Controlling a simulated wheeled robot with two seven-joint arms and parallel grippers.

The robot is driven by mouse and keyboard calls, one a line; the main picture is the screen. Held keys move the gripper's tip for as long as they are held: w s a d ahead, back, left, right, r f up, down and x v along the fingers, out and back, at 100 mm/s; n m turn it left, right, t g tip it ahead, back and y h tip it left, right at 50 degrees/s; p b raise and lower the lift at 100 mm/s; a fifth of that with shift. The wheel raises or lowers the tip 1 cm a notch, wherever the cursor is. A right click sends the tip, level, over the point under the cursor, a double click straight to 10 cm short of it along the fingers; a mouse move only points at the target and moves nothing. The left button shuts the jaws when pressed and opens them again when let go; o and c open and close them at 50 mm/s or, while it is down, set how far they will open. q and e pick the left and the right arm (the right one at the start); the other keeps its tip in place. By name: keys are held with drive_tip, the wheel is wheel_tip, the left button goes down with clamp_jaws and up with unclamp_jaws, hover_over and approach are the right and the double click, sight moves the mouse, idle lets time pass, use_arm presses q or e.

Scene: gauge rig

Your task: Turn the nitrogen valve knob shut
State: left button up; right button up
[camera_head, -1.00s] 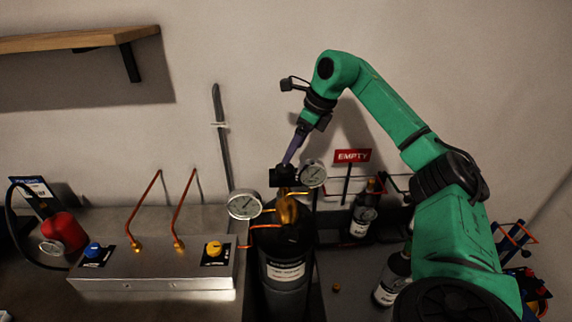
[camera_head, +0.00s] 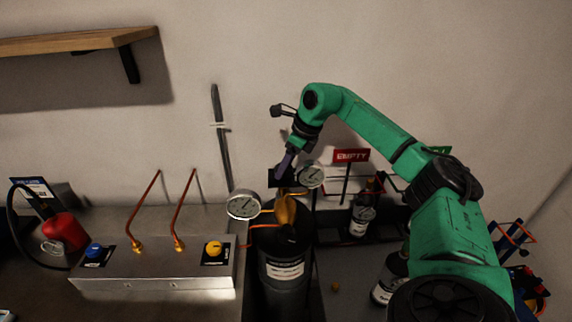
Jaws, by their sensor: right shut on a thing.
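A dark gas cylinder (camera_head: 287,270) with a white label stands upright at the centre. A brass regulator body (camera_head: 285,210) sits on its top, with round gauges to the left (camera_head: 243,205) and right (camera_head: 311,175). My right gripper (camera_head: 283,181) is at the top of this brass fitting, shut on what appears to be the valve knob. The fingers and wrist hide the knob, so its turn position cannot be seen. The cylinder label is too small to read. My left gripper is out of view.
A metal box (camera_head: 150,283) with a blue knob (camera_head: 94,250) and a yellow knob (camera_head: 213,248) is at left, with copper pipes rising from it. A red EMPTY sign (camera_head: 351,156) and smaller bottles (camera_head: 361,220) stand right of the cylinder. A shelf (camera_head: 75,42) is upper left.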

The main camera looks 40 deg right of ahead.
drive_tip(key=m+h, duration=0.1)
drive_tip(key=m, duration=0.1)
drive_tip(key=m+p, duration=0.1)
drive_tip(key=m, duration=0.1)
drive_tip(key=shift+a+r+h, duration=0.15)
drive_tip(key=shift+h, duration=0.25)
drive_tip(key=m+h, duration=0.1)
drive_tip(key=m, duration=0.1)
drive_tip(key=m+p, duration=0.1)
drive_tip(key=m, duration=0.2)
drive_tip(key=shift+a+h, duration=0.1)
drive_tip(key=shift+h, duration=0.3)
drive_tip(key=m, duration=0.2)
drive_tip(key=m+h+p, duration=0.1)
drive_tip(key=m, duration=0.1)
drive_tip(key=shift+w+a+m+g, duration=0.15)
drive_tip(key=shift+m+g, duration=0.15)
drive_tip(key=shift+g, duration=0.1)
drive_tip(key=shift+m+g+h, duration=0.7)
drive_tip(key=shift+m+h, duration=0.1)
drive_tip(key=shift+m, duration=1.3)
drive_tip(key=o, duration=1.4)
drive_tip(key=shift+a, duration=0.1)
